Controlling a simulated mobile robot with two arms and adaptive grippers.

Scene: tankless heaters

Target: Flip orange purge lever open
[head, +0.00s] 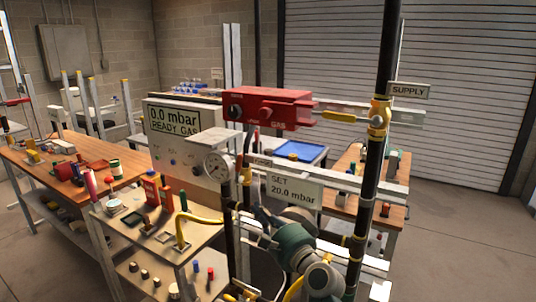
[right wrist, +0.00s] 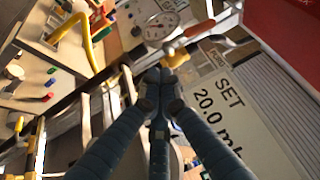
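The purge lever (right wrist: 197,29) shows in the right wrist view as an orange-red handle, slanting up and right from a brass valve fitting (right wrist: 175,56). In the head view it is small, beside the purge label (head: 262,161) and right of the pressure gauge (head: 217,165). The gauge also shows in the right wrist view (right wrist: 161,25). My right gripper (head: 260,213) is below the lever, near the black pipe. In the right wrist view its fingertips (right wrist: 160,80) are together, just below the fitting, with no object visibly held. They appear apart from the lever. My left gripper is not in view.
A red gas box (head: 268,106) and a supply valve with a yellow lever (head: 340,117) sit above. A "SET 20.0 mbar" sign (head: 294,188) is close to my right gripper. A black vertical pipe (head: 369,185) stands at right. A yellow hose (head: 182,234) lies left.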

